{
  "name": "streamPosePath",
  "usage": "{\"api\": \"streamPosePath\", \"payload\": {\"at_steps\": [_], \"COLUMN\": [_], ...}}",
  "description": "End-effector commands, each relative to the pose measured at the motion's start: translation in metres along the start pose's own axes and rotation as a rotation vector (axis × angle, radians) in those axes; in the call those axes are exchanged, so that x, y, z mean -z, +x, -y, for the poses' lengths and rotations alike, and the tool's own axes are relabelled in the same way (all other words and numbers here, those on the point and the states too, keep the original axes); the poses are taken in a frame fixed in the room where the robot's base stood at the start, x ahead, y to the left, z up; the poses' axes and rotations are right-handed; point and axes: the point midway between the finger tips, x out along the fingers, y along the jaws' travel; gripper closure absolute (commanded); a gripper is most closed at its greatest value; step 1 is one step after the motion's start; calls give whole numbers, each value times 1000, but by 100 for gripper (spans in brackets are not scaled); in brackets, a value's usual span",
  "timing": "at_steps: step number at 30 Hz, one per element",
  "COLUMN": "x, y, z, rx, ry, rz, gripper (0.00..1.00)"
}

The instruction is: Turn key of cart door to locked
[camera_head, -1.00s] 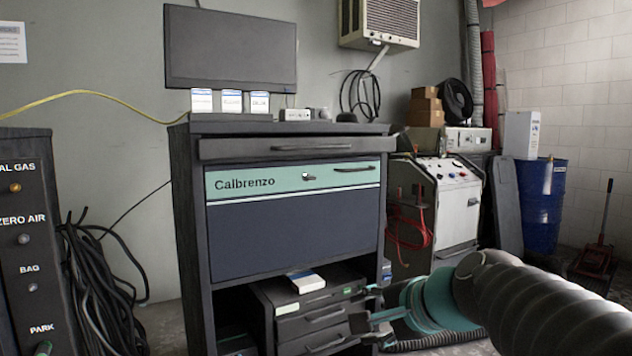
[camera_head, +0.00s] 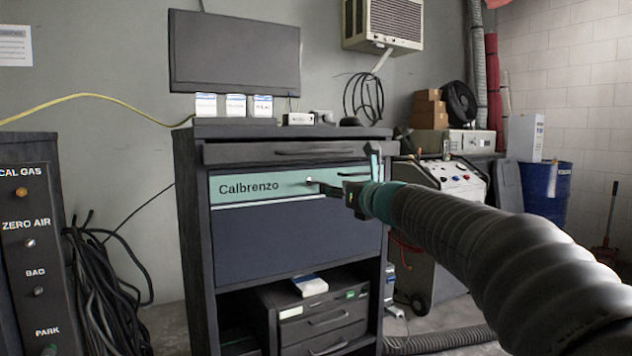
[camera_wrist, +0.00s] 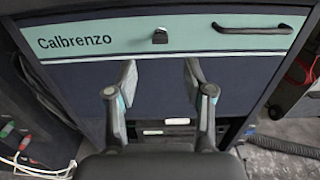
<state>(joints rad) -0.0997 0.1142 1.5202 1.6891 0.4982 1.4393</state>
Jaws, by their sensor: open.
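The cart door (camera_head: 295,240) is a dark blue panel with a teal "Calbrenzo" band and a bar handle at its right. Its small key (camera_head: 309,181) sits in the band; in the wrist view the key (camera_wrist: 160,37) is a dark, short shape left of the handle. I cannot tell its exact turn. My gripper (camera_head: 348,172) is in front of the door, just right of the key in the head view. In the wrist view my gripper (camera_wrist: 161,75) is open and empty, its fingers spread to either side below the key. I see no contact.
A drawer (camera_head: 290,152) is above the door, and an open shelf with a drawer unit (camera_head: 325,325) is below. A grey control panel (camera_head: 30,240) and hanging black cables (camera_head: 105,285) are at left. A white-topped machine (camera_head: 455,180) stands behind my arm at right.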

Motion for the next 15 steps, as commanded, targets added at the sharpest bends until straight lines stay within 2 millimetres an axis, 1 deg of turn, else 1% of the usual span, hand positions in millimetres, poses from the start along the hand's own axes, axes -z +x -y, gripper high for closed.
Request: {"api": "streamPosePath", "payload": {"at_steps": [1,6,12,15], "x": [0,0,-1,-2], "y": [11,41,72,83], "z": [-1,-1,0,0], "rx": [-3,-2,-1,-1], "ry": [0,-1,-1,-2], "rz": [-1,-2,-1,0], "gripper": [48,48,48,48]}}
